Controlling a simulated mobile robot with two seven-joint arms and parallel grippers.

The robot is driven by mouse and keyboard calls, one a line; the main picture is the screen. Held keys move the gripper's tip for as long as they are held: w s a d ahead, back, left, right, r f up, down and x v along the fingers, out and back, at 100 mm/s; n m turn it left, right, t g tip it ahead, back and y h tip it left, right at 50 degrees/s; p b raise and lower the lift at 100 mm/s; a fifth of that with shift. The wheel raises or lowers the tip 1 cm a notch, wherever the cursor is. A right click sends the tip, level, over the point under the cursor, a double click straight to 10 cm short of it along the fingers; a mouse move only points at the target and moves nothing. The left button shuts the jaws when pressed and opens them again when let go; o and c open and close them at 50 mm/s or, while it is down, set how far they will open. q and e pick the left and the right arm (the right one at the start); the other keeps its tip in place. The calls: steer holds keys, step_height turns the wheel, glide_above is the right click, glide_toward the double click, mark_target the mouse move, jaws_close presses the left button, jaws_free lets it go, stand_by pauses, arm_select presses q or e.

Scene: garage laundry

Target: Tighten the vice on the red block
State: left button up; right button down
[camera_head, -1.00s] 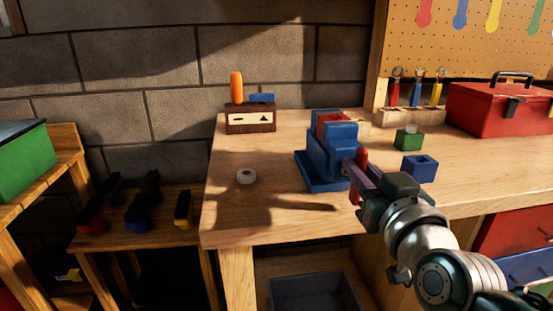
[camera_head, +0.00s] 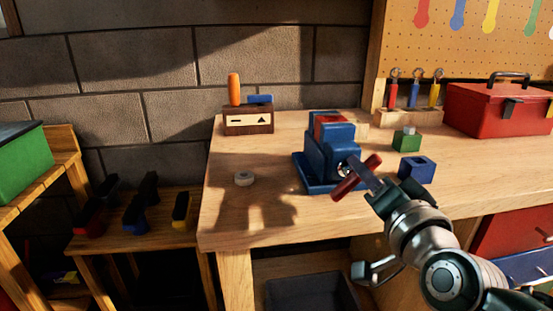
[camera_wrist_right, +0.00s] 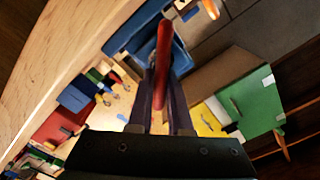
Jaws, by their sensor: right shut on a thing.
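The blue vice (camera_head: 318,158) stands on the workbench, with the red block (camera_head: 328,121) between its jaws near the top. Any gap at the jaws is too small to tell. The vice's red handle (camera_head: 343,187) is on its front, slanting from lower left to upper right. My right gripper (camera_head: 367,174) is shut on the handle near its middle. In the right wrist view the handle (camera_wrist_right: 164,50) runs between the two fingers (camera_wrist_right: 160,82). My left gripper is out of view.
A blue holed block (camera_head: 416,169) and a green block (camera_head: 407,140) stand close right of the vice. A red toolbox (camera_head: 497,110) stands at the right. The bench's left front is clear.

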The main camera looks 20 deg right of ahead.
steer(key=m, duration=0.4)
steer(key=shift+d+f+b, duration=0.1)
steer(key=shift+f+b, duration=0.2)
steer(key=shift+b, duration=0.1)
steer(key=shift+m, duration=0.8)
steer(key=shift+r, duration=0.1)
steer(key=c, duration=0.8)
jaws_free()
steer(key=shift+s+f, duration=0.2)
steer(key=shift+c, duration=0.2)
steer(key=v, duration=1)
